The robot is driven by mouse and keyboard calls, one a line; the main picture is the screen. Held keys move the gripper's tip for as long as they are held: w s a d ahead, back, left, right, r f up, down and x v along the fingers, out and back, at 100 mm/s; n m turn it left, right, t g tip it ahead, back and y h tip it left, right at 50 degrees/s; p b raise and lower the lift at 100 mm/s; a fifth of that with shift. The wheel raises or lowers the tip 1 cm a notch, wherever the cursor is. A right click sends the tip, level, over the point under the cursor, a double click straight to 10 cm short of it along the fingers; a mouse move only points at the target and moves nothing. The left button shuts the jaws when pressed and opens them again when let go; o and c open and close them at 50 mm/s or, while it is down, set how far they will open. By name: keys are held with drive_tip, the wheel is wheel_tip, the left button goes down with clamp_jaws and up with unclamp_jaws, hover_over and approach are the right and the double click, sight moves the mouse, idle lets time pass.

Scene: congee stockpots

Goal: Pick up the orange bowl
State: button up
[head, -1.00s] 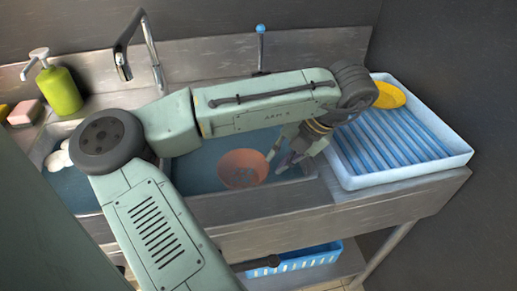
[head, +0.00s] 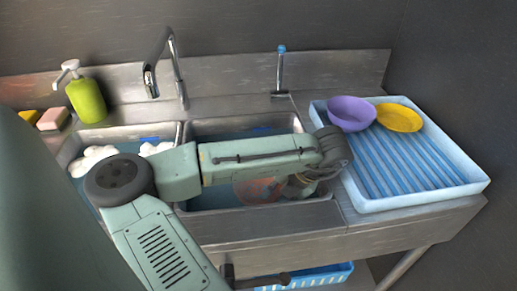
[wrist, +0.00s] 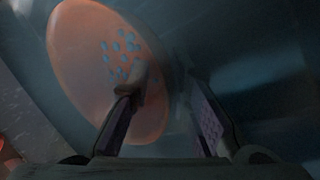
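The orange bowl (head: 258,191) is in the right-hand sink basin, seen through the water and partly hidden by my arm. In the wrist view the bowl (wrist: 85,62) fills the left side, tilted, with blue spots on its inside. My gripper (wrist: 168,85) is open, its two fingers apart. The left finger overlaps the bowl's inner face and the right finger lies beyond its right rim; whether either touches is unclear. In the head view my gripper (head: 296,187) is low in the basin, right of the bowl, its fingertips hidden.
A pale blue drying rack (head: 455,190) stands right of the basin, with a purple bowl (head: 351,113) and a yellow bowl (head: 399,118) at its back. A tap (head: 180,75) and a blue-topped post (head: 281,72) stand behind. White items (head: 92,160) lie in the left basin.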

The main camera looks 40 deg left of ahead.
drive_tip(key=shift+c, duration=0.4)
clamp_jaws()
drive_tip(key=shift+r, duration=0.15)
